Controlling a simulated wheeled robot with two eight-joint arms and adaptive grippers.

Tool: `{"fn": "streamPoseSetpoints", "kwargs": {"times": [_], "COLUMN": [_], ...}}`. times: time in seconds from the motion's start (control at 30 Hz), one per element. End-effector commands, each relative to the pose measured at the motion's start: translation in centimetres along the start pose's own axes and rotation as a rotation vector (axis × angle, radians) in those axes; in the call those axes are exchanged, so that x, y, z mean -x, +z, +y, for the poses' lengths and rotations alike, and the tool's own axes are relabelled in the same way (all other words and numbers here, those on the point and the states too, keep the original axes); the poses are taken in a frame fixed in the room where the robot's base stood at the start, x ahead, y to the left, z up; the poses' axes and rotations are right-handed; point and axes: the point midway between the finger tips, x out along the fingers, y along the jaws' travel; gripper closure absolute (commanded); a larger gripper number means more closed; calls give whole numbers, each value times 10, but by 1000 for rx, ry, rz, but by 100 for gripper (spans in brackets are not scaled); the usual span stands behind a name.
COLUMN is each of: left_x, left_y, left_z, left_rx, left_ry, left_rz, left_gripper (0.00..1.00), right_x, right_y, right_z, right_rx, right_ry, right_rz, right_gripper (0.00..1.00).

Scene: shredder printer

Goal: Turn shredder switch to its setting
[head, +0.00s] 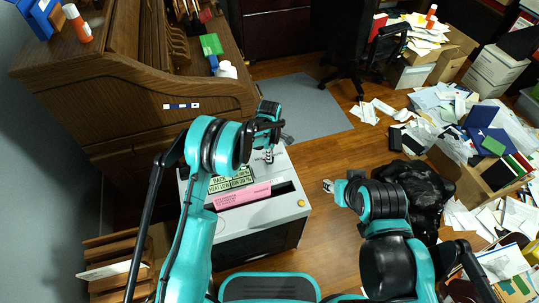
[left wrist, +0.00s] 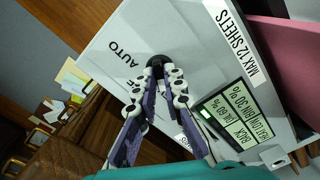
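The shredder (head: 290,206) is a light grey box with a dark front, standing on the floor at the middle of the head view. Its switch (left wrist: 156,60) is a small round black knob on the grey top in the left wrist view, beside the printed words AUTO and a partly covered OFF. My left gripper (left wrist: 161,72) has its two fingertips close together at the knob and appears shut on it. The fingers hide part of the knob, so its pointing direction does not show. My right gripper (head: 328,186) hangs in free air right of the shredder, holding nothing visible.
A pink sheet (head: 243,196) stands in the shredder's slot, next to a status panel (head: 232,180). A wooden desk (head: 130,85) is close behind and left. A black bag (head: 420,190) and piled papers (head: 470,120) lie at right. Some wood floor between is clear.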

Motion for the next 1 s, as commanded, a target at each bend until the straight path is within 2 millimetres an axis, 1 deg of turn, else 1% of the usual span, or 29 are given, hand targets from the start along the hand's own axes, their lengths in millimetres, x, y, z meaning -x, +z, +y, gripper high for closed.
{"fn": "streamPoseSetpoints", "kwargs": {"times": [0.27, 0.47, 0.67, 1.0], "left_x": [0, 0, -1, -1], "left_y": [0, 0, 0, 0], "left_z": [0, 0, 0, 0], "left_rx": [-18, -94, -243, -564], "left_ry": [0, 0, 0, 0], "left_rz": [0, 0, 0, 0], "left_gripper": [100, 100, 100, 100], "right_x": [0, -1, -3, -6], "right_y": [0, 1, 2, 4], "right_z": [0, 0, 0, 0], "right_rx": [0, 0, 0, 0], "right_ry": [0, 0, 0, 0], "right_rz": [0, 0, 0, 0], "right_gripper": [60, 60, 60, 60]}}
